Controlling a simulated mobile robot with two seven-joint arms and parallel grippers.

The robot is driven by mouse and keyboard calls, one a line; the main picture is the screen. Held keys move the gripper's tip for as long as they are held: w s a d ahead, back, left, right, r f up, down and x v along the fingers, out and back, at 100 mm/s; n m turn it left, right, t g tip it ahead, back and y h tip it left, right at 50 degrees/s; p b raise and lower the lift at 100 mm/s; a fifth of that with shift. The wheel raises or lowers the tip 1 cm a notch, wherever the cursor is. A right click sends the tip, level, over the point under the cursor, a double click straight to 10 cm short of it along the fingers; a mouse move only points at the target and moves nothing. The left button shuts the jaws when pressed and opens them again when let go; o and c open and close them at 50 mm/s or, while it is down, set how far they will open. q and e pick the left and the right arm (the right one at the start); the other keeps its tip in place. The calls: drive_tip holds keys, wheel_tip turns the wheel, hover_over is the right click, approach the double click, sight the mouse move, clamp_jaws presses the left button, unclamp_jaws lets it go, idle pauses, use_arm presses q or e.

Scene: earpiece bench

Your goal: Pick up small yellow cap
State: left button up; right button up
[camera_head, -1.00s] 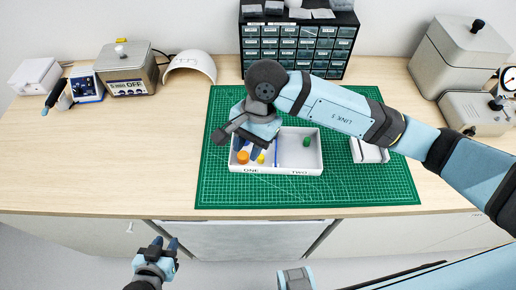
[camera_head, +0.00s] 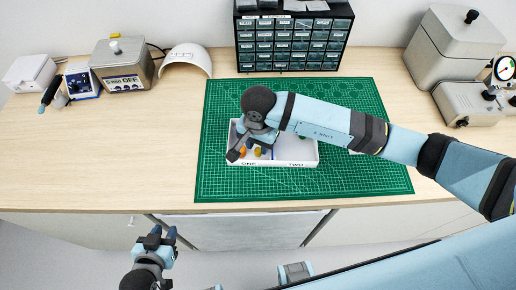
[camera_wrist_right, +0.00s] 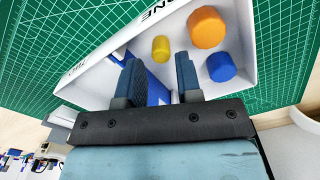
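The small yellow cap (camera_wrist_right: 161,48) lies in compartment ONE of the white two-part tray (camera_head: 308,155). In the head view the yellow cap (camera_head: 258,152) shows just below my right wrist. My right gripper (camera_wrist_right: 160,72) is open, its fingers pointing into the tray. In the right wrist view the yellow cap appears between and just beyond the fingertips, with no visible contact. In the head view my right arm hides most of that gripper. My left gripper (camera_head: 163,233) is open and empty, in front of the bench.
An orange cap (camera_wrist_right: 206,28) and a blue cap (camera_wrist_right: 221,67) lie near the right finger. Another blue thing (camera_wrist_right: 157,92) shows between the fingers. The tray sits on a green mat (camera_head: 220,190). A drawer cabinet (camera_head: 290,45) stands behind; the bench's left front is clear.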

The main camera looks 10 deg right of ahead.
sight(258, 152)
drive_tip(key=shift+f, duration=1.45)
clamp_jaws()
